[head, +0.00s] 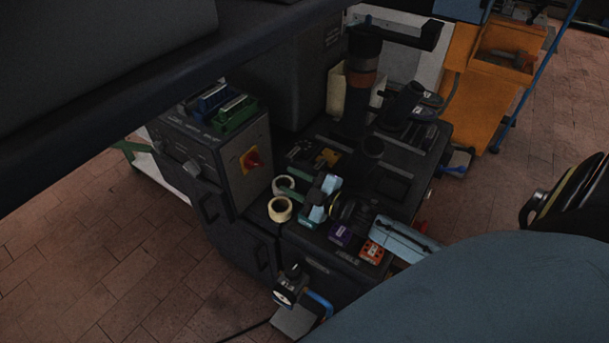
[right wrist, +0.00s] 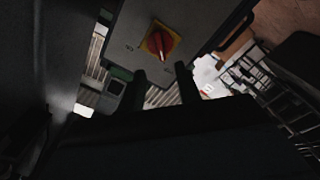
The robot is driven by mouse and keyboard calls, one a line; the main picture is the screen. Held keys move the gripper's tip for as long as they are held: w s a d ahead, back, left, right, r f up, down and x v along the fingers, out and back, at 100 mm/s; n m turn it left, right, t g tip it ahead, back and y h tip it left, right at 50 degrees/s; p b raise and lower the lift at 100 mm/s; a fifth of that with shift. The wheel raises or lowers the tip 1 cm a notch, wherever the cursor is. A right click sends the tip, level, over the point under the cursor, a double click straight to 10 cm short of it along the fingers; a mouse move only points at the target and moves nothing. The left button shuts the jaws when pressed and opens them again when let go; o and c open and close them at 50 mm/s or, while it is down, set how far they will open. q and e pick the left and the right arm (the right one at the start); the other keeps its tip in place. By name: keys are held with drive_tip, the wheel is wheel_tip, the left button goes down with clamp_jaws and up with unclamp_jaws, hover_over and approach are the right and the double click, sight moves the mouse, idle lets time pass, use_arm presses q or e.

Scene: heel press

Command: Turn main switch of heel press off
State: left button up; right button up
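The heel press's main switch (head: 252,159) is a red rotary knob on a yellow plate, on the dark control panel (head: 230,165). It also shows in the right wrist view (right wrist: 159,42), its handle slanted toward the lower of two small labels, which I cannot read. My right gripper (head: 296,207) points left toward the switch from the lower right. In the right wrist view its two dark fingers (right wrist: 162,86) are apart with nothing between them. Their tips are short of the knob and do not appear to touch it. My left gripper is not in view.
Tape rolls (head: 279,209) lie on the black machine top (head: 398,160) behind the fingers. Green (head: 235,115) and blue boxes sit on the control cabinet. A black column (head: 362,90) rises nearby. An orange cart (head: 480,80) stands behind. Brick floor (head: 90,270) is clear at left.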

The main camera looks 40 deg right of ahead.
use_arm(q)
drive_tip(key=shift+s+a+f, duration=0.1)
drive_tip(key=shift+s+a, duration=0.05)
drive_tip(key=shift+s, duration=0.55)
use_arm(e)
drive_tip(key=shift+v, duration=1.7)
use_arm(q)
drive_tip(key=shift+p, duration=0.3)
use_arm(e)
drive_tip(key=shift+r, duration=0.1)
